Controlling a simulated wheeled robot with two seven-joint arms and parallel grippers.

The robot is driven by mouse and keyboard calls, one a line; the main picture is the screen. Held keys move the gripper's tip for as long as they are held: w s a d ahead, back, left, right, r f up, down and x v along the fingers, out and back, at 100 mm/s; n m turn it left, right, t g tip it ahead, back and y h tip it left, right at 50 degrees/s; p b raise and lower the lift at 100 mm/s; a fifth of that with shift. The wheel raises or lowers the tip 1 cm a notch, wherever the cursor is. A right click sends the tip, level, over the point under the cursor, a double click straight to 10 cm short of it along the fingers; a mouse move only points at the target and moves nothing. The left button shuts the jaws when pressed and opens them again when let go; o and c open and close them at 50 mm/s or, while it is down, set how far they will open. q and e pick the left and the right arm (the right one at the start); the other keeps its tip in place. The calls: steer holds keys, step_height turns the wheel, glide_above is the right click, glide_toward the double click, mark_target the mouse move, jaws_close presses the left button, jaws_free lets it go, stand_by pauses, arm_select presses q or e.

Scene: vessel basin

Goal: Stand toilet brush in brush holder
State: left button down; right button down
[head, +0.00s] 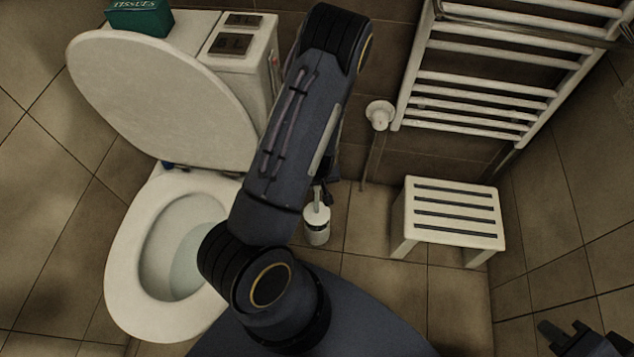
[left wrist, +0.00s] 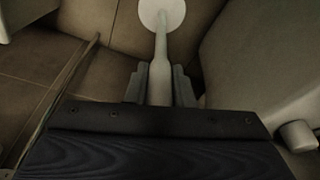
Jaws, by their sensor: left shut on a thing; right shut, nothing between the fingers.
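The toilet brush shows in the left wrist view as a pale handle (left wrist: 160,72) running away from me to a white round part (left wrist: 162,13). My left gripper (left wrist: 161,88) is shut on the handle, one grey finger on each side. In the head view the white brush holder (head: 316,228) stands on the floor right of the toilet. The brush handle (head: 317,196) rises upright above it, partly hidden by my left arm and gripper. I cannot tell how deep the brush sits. My right gripper (head: 566,331) is shut and empty at the bottom right, far from the holder.
The toilet (head: 125,270) with raised lid (head: 160,95) stands on the left. A tissue box (head: 140,17) sits on the cistern. A slatted white stool (head: 452,216) stands right of the holder, below a towel radiator (head: 485,80). Tiled floor (head: 375,270) between holder and stool is clear.

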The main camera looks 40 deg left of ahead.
arm_select(q)
steer(key=shift+f, duration=0.3)
steer(key=c, duration=1.2)
jaws_free()
steer(key=shift+o, duration=0.2)
step_height(320, 180, up, 8)
steer(key=s+d+p, duration=0.1)
steer(key=p, duration=0.1)
steer(key=shift+f+p, duration=0.15)
steer(key=shift+p, duration=0.2)
steer(key=shift+d, duration=0.15)
